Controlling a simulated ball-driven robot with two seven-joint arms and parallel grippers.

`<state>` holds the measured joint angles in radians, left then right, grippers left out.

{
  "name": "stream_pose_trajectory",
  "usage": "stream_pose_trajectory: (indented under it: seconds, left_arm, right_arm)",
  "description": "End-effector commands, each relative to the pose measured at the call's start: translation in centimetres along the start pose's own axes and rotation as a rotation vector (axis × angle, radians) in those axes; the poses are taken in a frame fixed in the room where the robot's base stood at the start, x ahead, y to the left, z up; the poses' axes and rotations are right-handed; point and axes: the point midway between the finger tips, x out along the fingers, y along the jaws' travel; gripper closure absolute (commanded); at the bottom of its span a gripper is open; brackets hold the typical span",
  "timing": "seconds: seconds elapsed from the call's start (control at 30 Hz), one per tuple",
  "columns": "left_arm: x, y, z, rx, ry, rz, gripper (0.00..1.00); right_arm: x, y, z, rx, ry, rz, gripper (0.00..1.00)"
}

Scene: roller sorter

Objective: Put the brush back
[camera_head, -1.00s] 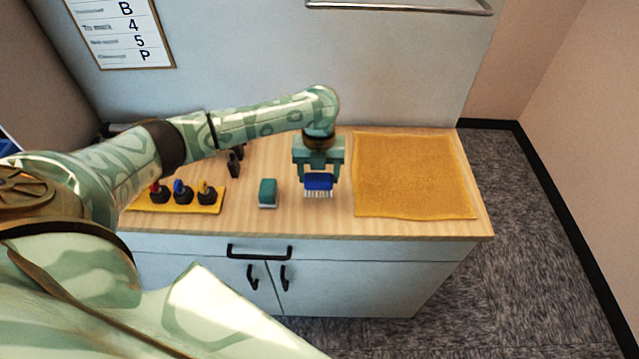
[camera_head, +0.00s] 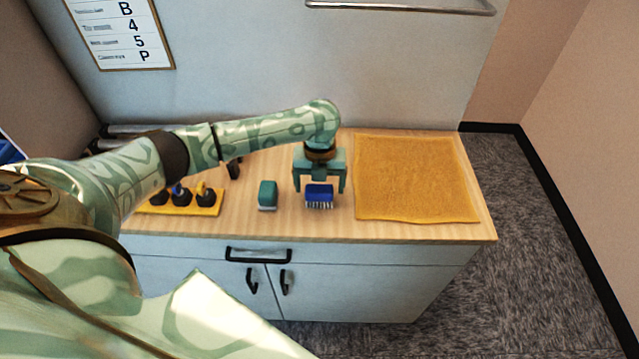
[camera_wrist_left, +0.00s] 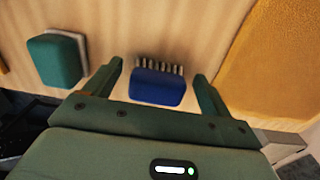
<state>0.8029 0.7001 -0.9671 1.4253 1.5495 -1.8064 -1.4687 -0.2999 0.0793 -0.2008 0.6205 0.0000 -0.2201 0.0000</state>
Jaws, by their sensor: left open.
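A blue brush (camera_head: 319,195) with pale bristles lies on the wooden counter (camera_head: 240,222), between a green block-shaped item and the orange mat. In the left wrist view the brush (camera_wrist_left: 157,87) shows between the two fingers, with a gap on each side. My left gripper (camera_head: 320,188) is open, its fingers either side of and just behind the brush. The left wrist view also shows the open left gripper (camera_wrist_left: 160,85). My right gripper is in neither view.
A green item with a pale base (camera_head: 268,194) stands left of the brush. A yellow holder (camera_head: 180,208) with several dark knobs is further left. An orange mat (camera_head: 415,178) covers the right of the counter. A dark object (camera_head: 234,166) stands behind.

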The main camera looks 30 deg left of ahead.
Motion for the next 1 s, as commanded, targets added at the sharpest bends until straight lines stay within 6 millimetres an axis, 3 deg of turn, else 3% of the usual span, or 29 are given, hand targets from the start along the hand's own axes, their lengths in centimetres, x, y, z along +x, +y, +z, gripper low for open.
stream_pose_trajectory:
  seconds: [0.3,0.5,0.7,1.0]
  left_arm:
    - [-7.5,0.0,0.1,0.002,-0.004,-0.003,0.17]
    - [-10.9,0.0,0.1,0.000,-0.003,-0.001,0.17]
    - [-11.8,0.0,0.0,0.000,0.000,0.000,0.17]
    - [-11.4,-0.3,-0.3,-0.008,0.000,-0.004,0.17]
  right_arm:
    - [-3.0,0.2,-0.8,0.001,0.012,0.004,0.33]
    - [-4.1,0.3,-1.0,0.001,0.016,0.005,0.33]
    - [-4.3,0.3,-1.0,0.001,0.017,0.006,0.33]
    - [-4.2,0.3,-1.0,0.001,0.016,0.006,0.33]
